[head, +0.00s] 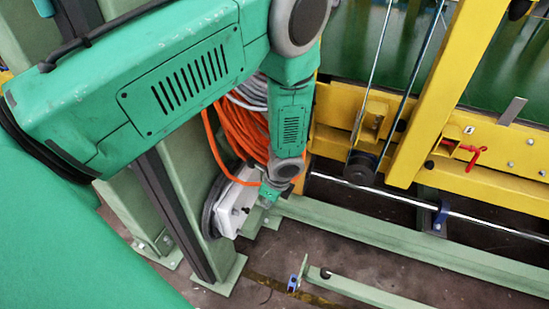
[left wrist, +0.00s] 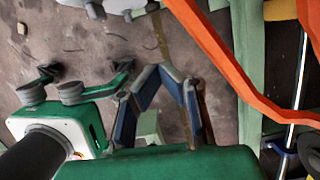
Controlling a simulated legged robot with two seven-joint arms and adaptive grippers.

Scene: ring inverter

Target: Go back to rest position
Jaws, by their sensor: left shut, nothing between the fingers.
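My green left arm crosses the head view from the left and bends down in the middle. My left gripper (head: 268,195) hangs at its lower end, small and partly hidden by the wrist, close to a white box (head: 236,204) on a green post. I cannot tell whether it touches the box. In the left wrist view its blue-grey fingers (left wrist: 160,72) come together at the tips, with nothing held between them.
Orange cables (head: 240,128) hang on the post behind my forearm; an orange strip (left wrist: 225,75) crosses the wrist view. A yellow machine frame (head: 440,165) with a red handle (head: 472,153) stands right. Green rails (head: 400,240) run low over the dark floor. Bare floor shows at bottom centre.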

